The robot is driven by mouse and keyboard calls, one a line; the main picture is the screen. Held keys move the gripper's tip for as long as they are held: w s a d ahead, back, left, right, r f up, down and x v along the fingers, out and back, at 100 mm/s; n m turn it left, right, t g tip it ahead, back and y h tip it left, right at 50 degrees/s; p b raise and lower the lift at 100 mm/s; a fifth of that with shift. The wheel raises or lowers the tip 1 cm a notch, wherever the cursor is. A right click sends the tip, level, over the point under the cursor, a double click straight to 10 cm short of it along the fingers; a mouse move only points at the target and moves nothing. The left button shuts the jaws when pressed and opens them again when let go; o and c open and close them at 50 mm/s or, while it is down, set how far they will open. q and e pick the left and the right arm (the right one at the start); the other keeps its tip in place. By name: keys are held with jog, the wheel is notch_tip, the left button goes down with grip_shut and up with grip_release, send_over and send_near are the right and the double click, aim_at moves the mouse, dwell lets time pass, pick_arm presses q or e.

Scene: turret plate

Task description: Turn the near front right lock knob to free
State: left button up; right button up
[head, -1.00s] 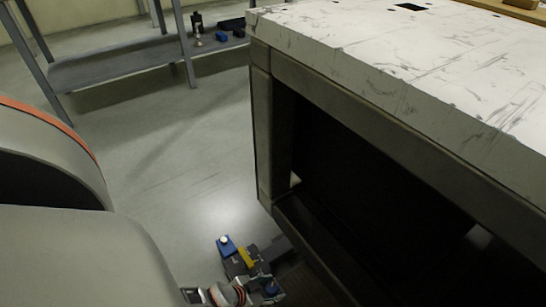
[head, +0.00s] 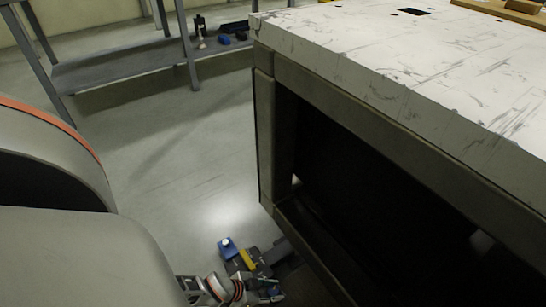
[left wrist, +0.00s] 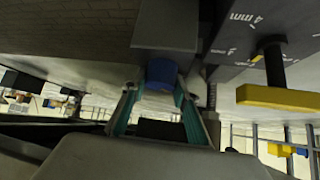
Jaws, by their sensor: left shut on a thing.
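A blue knob (left wrist: 162,72) sits on the underside of a dark grey block in the left wrist view. My left gripper (left wrist: 157,92) has its teal-lined fingers on either side of the knob and is shut on it. In the head view my left gripper (head: 268,292) is low at the bottom edge, at the near end of a dark fixture. The fixture carries a yellow handle (head: 246,260) and a blue part with a white top (head: 228,248). The yellow handle also shows in the left wrist view (left wrist: 285,98). The knob's marking cannot be read. My right gripper is out of view.
A large white-topped bench (head: 400,70) with a dark open frame below stands at the right, close beside the fixture. A grey shelf (head: 120,70) with small items is at the back left. The floor (head: 170,160) between them is clear.

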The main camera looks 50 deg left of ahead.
pick_arm(q)
jog(key=m+g+h, duration=0.1)
jog(key=m+h, duration=0.1)
jog(key=shift+a+m, duration=0.15)
jog(key=shift+m, duration=0.25)
jog(key=m+g+h, duration=0.1)
jog(key=m, duration=0.1)
jog(key=shift+f+m+h, duration=0.1)
jog(key=shift+m+h, duration=0.2)
jog(key=shift+m, duration=0.1)
jog(key=shift+s+m+g+h+b, duration=0.1)
jog(key=shift+m+g+h+b, duration=0.35)
jog(key=shift+m+g, duration=0.3)
jog(key=m+g+h+b, duration=0.1)
jog(key=m, duration=0.2)
jog(key=shift+f+g, duration=0.1)
jog(key=shift+g, duration=0.25)
jog(key=shift+m+g+h+b, duration=0.25)
jog(key=shift+m+g+b, duration=0.25)
jog(key=shift+m+g, duration=1.5)
jog(key=shift+m, duration=0.55)
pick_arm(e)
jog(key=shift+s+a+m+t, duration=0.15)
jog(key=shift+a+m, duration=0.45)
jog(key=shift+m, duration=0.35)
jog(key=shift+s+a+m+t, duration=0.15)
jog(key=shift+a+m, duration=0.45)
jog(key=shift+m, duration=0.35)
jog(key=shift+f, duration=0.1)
